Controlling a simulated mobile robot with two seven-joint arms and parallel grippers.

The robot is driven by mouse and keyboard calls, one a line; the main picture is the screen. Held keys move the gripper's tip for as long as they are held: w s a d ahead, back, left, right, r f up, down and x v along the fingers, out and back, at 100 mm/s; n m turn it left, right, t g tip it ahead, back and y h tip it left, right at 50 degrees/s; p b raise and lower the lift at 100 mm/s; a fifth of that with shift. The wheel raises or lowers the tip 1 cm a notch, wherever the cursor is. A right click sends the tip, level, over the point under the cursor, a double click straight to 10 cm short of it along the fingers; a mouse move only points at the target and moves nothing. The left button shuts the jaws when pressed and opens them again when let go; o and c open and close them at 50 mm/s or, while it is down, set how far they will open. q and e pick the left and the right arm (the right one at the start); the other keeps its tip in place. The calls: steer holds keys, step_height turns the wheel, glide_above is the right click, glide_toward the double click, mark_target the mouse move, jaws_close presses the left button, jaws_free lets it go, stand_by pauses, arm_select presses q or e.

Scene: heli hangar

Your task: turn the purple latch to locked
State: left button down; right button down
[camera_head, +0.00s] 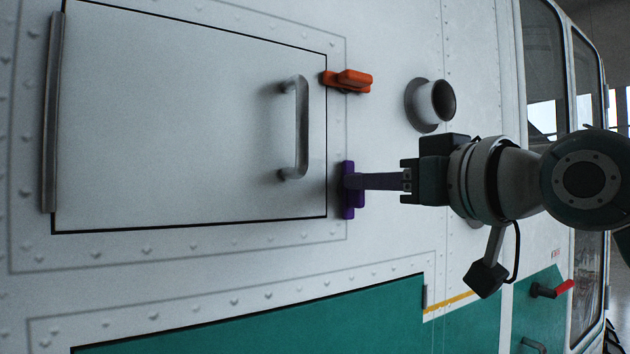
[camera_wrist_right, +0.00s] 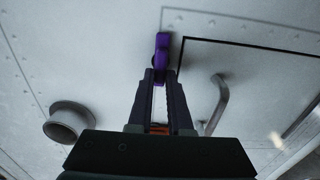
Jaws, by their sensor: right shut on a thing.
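The purple latch (camera_head: 348,206) sits on the white wall just right of the lower right edge of the hatch door (camera_head: 190,120). Its handle stands upright in the head view, along the door's edge and not across it. My right gripper (camera_head: 354,181) comes in from the right, its fingers shut on the purple latch and hiding part of it. In the right wrist view the purple latch (camera_wrist_right: 161,45) shows at the tips of my right gripper (camera_wrist_right: 160,76). My left gripper is not in view.
An orange latch (camera_head: 352,80) lies sideways across the door's upper right edge. A grey door handle (camera_head: 301,130) sticks out left of the purple latch. A round pipe stub (camera_head: 436,102) juts out above my right gripper. A red-tipped lever (camera_head: 560,288) is at lower right.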

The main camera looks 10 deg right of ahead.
steer(key=shift+n, duration=0.3)
steer(key=n, duration=0.4)
steer(key=n+b, duration=0.1)
steer(key=n, duration=0.3)
steer(key=a+n, duration=0.1)
steer(key=n, duration=0.3)
steer(key=shift+s+f+n+b, duration=0.15)
steer(key=shift+f+n+b, duration=0.1)
steer(key=shift+n+b, duration=0.05)
steer(key=n, duration=0.4)
steer(key=shift+f+n+p, duration=0.25)
steer(key=shift+n+p, duration=0.05)
steer(key=shift+a, duration=0.1)
stand_by(0.4)
steer(key=c, duration=0.8)
jaws_free()
steer(key=shift+c, duration=0.2)
